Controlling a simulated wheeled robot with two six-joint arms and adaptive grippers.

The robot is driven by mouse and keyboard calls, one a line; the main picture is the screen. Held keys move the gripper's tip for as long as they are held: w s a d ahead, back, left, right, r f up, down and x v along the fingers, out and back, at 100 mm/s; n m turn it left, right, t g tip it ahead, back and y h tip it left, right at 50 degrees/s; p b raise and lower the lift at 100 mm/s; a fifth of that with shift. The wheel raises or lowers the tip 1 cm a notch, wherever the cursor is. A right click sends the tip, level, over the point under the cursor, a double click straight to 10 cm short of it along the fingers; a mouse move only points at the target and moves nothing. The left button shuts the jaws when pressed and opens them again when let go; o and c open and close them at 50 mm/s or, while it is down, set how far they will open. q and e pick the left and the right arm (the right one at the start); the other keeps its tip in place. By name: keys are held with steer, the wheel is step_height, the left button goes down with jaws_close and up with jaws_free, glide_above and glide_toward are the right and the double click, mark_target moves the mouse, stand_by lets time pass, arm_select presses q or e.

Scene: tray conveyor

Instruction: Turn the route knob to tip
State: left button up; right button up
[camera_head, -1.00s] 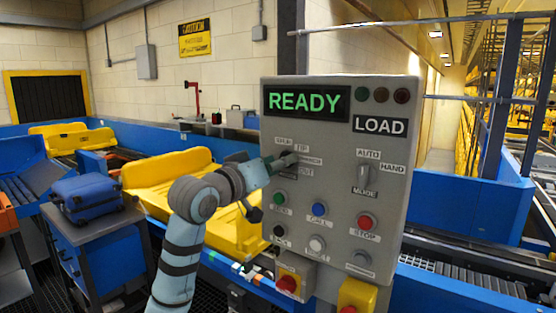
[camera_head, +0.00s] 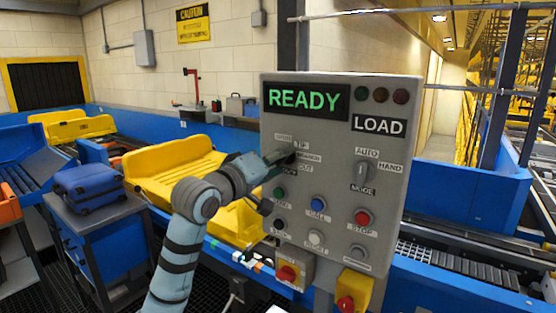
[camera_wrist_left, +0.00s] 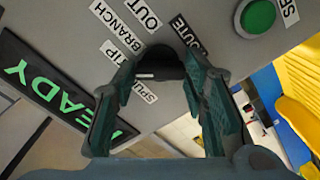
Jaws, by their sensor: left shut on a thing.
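The grey control panel (camera_head: 335,200) carries a green READY display and a small sign reading LOAD. The black route knob (camera_wrist_left: 160,64) is between the fingers of my left gripper (camera_wrist_left: 155,80) in the left wrist view, and a short white mark shows on it. Labels SPUR, TIP, BRANCH and OUT fan around the knob. I cannot tell surely which label the mark points at. In the head view my left gripper (camera_head: 280,156) is shut on the knob and mostly hides it. My right gripper is not in view.
The mode knob (camera_head: 362,173) is to the right on the panel. Below are a green button (camera_head: 279,195), a blue button (camera_head: 318,203) and a red stop button (camera_head: 362,217). A yellow tray (camera_head: 170,165) and a blue suitcase (camera_head: 88,182) are at left.

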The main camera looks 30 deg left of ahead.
arm_select(q)
steer(key=o, duration=1.2)
steer(key=shift+c, duration=0.2)
steer(key=shift+s, duration=0.1)
steer(key=s+a, duration=0.1)
steer(key=s, duration=1)
steer(key=shift+s+a, duration=0.3)
